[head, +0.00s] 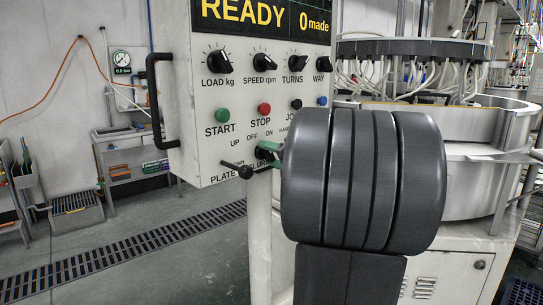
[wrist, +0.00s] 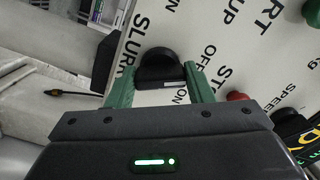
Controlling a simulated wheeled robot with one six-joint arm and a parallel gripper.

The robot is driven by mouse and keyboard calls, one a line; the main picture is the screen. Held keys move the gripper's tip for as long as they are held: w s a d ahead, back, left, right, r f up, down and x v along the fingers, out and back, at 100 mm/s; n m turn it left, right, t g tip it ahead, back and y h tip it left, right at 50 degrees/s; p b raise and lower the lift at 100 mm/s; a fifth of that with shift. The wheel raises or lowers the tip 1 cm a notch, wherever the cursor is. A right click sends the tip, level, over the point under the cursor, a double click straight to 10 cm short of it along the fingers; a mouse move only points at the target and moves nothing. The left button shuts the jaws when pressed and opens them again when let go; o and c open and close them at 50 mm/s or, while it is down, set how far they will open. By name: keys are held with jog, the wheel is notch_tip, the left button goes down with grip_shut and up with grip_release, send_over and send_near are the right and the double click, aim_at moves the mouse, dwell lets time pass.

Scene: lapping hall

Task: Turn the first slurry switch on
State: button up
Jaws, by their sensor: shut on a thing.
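The slurry switch is a black rotary knob on the lower part of the control panel (head: 205,120). In the wrist view the knob (wrist: 160,66) sits between the two green fingers of my gripper (wrist: 160,82), with a white mark on its near edge. The printed words SLURRY and OFF lie close around it. In the head view my gripper (head: 270,160) reaches the panel under the OFF and ON labels, and the knob (head: 263,152) shows only in part. My dark wrist hides the panel's lower right.
A black plate lever (head: 240,170) sticks out just left of my gripper. Green START (head: 222,115) and red STOP (head: 264,109) buttons and several black knobs lie above. A black handle (head: 158,100) runs down the panel's left side. The round lapping machine (head: 470,125) stands at right.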

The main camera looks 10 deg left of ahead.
jog(key=shift+m, duration=0.3)
jog(key=shift+o, duration=0.2)
jog(key=m+p, duration=0.1)
jog(key=m, duration=0.4)
jog(key=shift+r+m+p, duration=0.1)
jog(key=shift+m+p, duration=0.2)
jog(key=shift+p, duration=0.05)
jog(key=m+p, duration=0.1)
jog(key=m, duration=0.1)
jog(key=shift+m, duration=0.3)
jog(key=shift+m+p, duration=0.95)
jog(key=shift+m, duration=0.55)
jog(key=o, duration=1)
jog(key=shift+c, duration=0.2)
jog(key=shift+d, duration=0.1)
